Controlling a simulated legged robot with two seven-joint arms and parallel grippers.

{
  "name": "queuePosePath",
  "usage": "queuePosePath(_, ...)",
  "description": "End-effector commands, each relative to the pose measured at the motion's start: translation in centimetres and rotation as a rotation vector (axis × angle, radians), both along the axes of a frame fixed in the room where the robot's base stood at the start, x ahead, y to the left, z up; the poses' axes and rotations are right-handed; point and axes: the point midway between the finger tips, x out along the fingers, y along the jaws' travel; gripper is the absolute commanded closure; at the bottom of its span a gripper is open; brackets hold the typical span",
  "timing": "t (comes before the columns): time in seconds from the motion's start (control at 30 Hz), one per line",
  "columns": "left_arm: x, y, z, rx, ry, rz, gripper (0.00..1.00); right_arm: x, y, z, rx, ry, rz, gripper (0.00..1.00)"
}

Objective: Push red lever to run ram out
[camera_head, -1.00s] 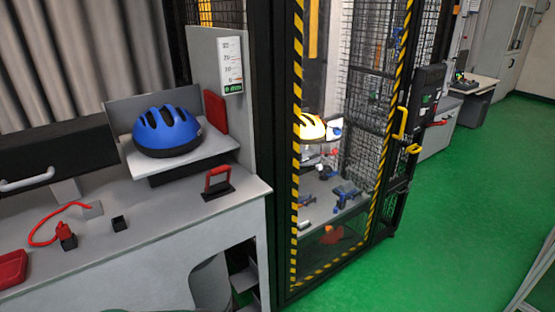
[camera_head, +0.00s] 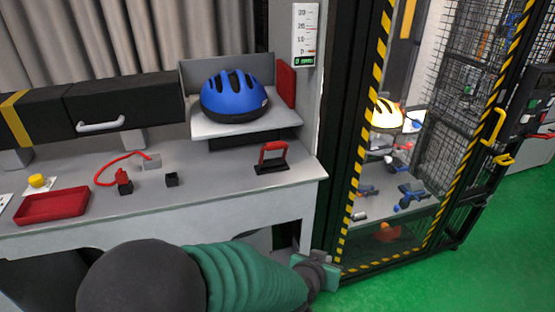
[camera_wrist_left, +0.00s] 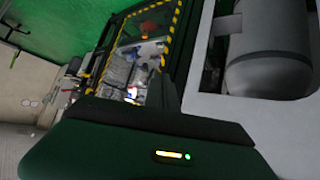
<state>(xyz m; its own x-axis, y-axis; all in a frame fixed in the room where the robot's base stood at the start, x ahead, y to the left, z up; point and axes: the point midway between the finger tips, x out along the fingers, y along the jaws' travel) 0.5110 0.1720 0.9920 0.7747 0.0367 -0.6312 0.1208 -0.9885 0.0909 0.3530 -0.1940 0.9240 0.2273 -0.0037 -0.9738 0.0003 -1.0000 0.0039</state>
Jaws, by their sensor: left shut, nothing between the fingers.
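The red lever (camera_head: 273,152) is a red-barred handle on a small black base, standing on the grey bench near its right end. My left gripper (camera_head: 322,273) is low in the head view, below and to the right of the lever, in front of the bench's right end. It is shut, with nothing seen held, and is apart from the lever. In the left wrist view a green housing with a small light fills the bottom, and the lever cannot be made out there. I cannot identify the ram. My right gripper is not in view.
A blue helmet (camera_head: 234,98) sits on a raised shelf behind the lever. A red tray (camera_head: 52,206), a red cable (camera_head: 108,167) and a small black block (camera_head: 171,180) lie left on the bench. A cage with a striped frame (camera_head: 367,140) stands right.

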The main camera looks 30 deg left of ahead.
Motion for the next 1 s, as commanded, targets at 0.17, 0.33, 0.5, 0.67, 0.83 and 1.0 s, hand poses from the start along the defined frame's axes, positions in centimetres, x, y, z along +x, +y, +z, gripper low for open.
queuePosePath(0.17,4.7,4.7,9.1,0.184,-0.505,0.344,1.0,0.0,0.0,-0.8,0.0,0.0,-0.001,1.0)
queuePosePath(0.33,0.9,8.4,14.8,0.427,-0.734,0.632,1.0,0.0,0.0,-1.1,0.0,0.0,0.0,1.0)
queuePosePath(0.5,-1.2,9.1,16.5,0.523,-0.789,0.731,1.0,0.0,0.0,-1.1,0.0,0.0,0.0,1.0)
queuePosePath(0.67,-1.2,9.1,16.6,0.524,-0.792,0.732,1.0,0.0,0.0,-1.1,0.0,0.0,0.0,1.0)
queuePosePath(0.83,-1.0,9.4,16.7,0.523,-0.791,0.733,1.0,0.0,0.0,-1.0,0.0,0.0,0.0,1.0)
queuePosePath(1.0,0.5,11.2,17.4,0.525,-0.792,0.735,1.0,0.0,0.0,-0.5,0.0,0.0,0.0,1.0)
